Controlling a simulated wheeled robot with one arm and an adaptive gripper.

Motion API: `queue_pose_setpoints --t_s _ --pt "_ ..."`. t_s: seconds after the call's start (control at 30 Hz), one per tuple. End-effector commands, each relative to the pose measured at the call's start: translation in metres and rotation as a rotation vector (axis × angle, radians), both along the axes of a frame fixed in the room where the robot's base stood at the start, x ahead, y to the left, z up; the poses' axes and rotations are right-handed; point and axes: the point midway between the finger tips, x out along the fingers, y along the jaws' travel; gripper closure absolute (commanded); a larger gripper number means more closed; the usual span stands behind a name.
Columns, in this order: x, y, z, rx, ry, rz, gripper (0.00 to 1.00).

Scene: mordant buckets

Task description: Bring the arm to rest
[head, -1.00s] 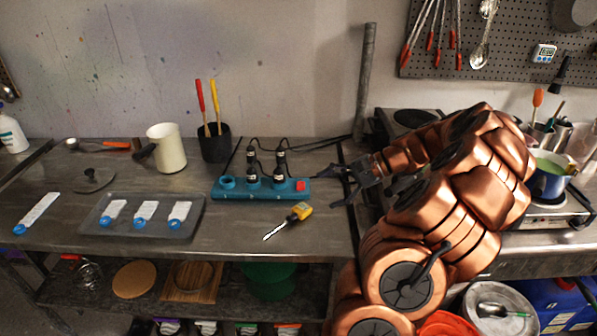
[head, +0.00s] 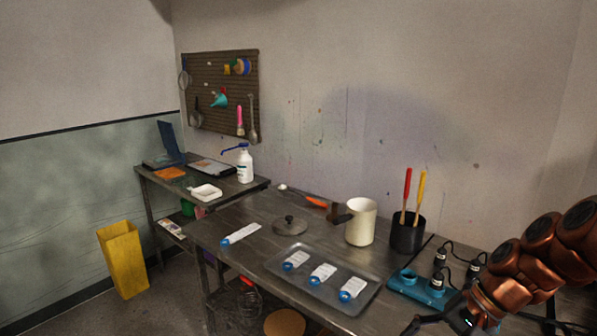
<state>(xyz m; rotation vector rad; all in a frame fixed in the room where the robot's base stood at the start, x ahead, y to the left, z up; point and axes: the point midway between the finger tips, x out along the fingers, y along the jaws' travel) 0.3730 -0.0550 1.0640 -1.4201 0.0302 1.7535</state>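My copper-coloured arm (head: 540,262) is folded in at the lower right of the head view. My dark gripper (head: 432,318) is at the bottom edge, pointing left, partly cut off by the frame. Its fingers look spread, with nothing seen between them.
A grey tray (head: 318,303) with several blue-capped white strips, a white pitcher (head: 360,222), a black cup (head: 407,236) with red and yellow handles and a lid (head: 290,226) stand on the table. A yellow bin (head: 123,258) stands on the floor at left.

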Motion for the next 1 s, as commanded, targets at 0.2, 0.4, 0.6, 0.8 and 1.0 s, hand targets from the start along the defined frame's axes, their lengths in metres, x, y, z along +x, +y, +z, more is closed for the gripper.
queue_pose_setpoints --t_s 0.2,0.4,0.6,0.8,1.0 --pt "-0.05 0.048 -0.004 -0.159 -0.004 0.231 0.24" --pt "-0.1 0.068 -0.013 -0.3 -0.01 0.414 0.24" --pt "-0.146 0.068 -0.022 -0.437 -0.027 0.568 0.24" --pt "-0.174 0.06 -0.03 -0.528 -0.043 0.661 0.24" --pt "-0.183 0.055 -0.032 -0.557 -0.049 0.691 0.24"
